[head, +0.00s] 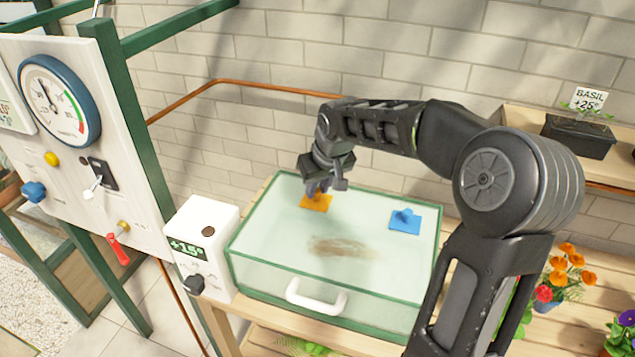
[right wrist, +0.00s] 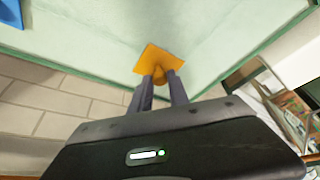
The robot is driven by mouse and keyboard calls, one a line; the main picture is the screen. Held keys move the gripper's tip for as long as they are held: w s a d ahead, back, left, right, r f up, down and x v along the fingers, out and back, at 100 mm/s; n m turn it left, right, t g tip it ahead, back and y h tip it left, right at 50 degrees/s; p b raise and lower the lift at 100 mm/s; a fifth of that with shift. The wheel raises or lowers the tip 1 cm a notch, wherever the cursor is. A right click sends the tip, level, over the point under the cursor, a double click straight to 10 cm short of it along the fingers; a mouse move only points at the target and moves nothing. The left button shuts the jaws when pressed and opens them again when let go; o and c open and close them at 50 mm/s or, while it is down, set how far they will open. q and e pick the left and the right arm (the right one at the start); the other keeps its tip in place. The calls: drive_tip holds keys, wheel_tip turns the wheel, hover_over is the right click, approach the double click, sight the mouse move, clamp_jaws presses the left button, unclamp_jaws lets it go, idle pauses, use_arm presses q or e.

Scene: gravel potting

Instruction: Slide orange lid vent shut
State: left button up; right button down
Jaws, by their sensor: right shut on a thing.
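The orange lid vent (head: 316,203) is a flat square slider with a knob, on the clear lid of a green-framed box (head: 262,279). It also shows in the right wrist view (right wrist: 150,60). My right gripper (head: 318,188) reaches down to it from above. Its two fingers (right wrist: 160,78) are shut on the orange vent's knob. The fingers partly hide the knob, and I cannot tell whether an opening lies under the slider. A blue vent (head: 405,220) sits apart on the lid's right side. My left gripper is not in view.
A white handle (head: 316,298) is on the box's front. A white +15° display unit (head: 203,240) stands at its left. A panel with a dial (head: 58,102) is farther left. A basil planter (head: 578,135) and orange flowers (head: 566,262) are at right.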

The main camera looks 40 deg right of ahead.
drive_tip(key=shift+s+d+f, duration=0.1)
drive_tip(key=shift+s+d, duration=0.25)
drive_tip(key=shift+s, duration=0.05)
drive_tip(key=shift+w+a, duration=0.1)
drive_tip(key=shift+a, duration=0.1)
drive_tip(key=c, duration=1.5)
unclamp_jaws()
drive_tip(key=shift+d, duration=0.15)
drive_tip(key=shift+o, duration=1.2)
drive_tip(key=b+v, duration=0.1)
drive_tip(key=v, duration=0.7)
